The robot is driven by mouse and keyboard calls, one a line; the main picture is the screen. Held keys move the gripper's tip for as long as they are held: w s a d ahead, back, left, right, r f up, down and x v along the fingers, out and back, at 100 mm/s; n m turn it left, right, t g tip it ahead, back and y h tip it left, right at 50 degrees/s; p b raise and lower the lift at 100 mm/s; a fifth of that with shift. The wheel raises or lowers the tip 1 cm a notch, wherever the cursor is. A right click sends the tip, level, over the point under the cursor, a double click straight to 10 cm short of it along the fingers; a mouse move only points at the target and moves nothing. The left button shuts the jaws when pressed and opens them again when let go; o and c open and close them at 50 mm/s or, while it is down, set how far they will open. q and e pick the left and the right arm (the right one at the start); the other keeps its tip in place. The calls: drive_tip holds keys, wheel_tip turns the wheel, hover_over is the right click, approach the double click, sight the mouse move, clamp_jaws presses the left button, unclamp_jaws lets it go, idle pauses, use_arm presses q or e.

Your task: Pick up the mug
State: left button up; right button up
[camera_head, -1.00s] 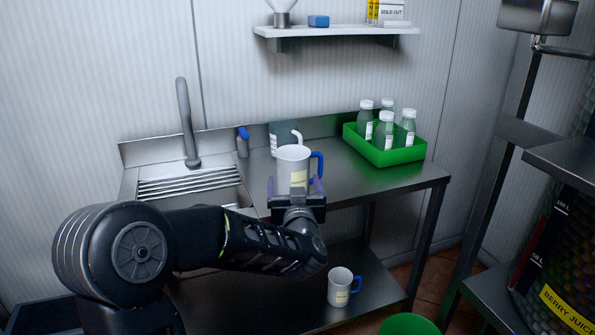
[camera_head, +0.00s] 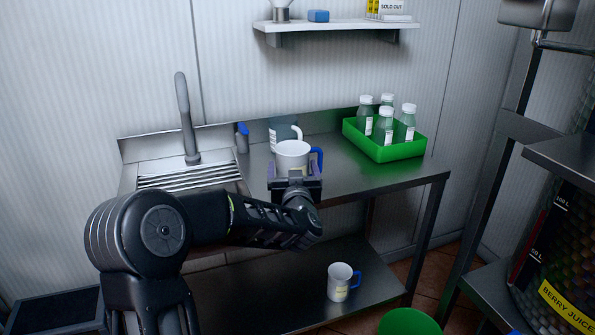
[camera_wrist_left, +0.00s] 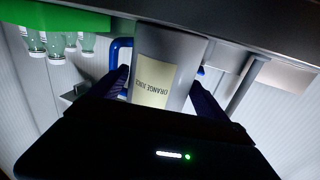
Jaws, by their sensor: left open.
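A white mug (camera_head: 291,152) with a blue handle on its right stands on the steel counter. In the left wrist view the mug (camera_wrist_left: 172,50) appears upside down, with a yellow "ORANGE JUICE" label. My left gripper (camera_head: 295,170) is open, its fingers on either side of the mug; it also shows in the left wrist view (camera_wrist_left: 162,88). I cannot tell whether the fingers touch it. The gripper hides the mug's lower part. A similar mug (camera_head: 339,283) with a blue handle stands on the lower shelf. My right gripper is not in view.
A grey mug-like item with a white handle (camera_head: 279,134) stands just behind the mug. A green crate (camera_head: 398,153) with several bottles sits to the right. A sink with a faucet (camera_head: 187,120) lies left. The counter front right is clear.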

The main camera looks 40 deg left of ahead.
use_arm(q)
drive_tip(key=shift+w+a, duration=0.45)
drive_tip(key=shift+w, duration=0.15)
drive_tip(key=shift+r, duration=0.1)
drive_tip(key=c, duration=1.4)
drive_tip(key=shift+c, duration=0.2)
drive_tip(key=shift+r, duration=0.15)
wheel_tip(320, 180, up, 10)
drive_tip(key=p, duration=0.2)
drive_tip(key=shift+f, duration=0.2)
idle(0.8)
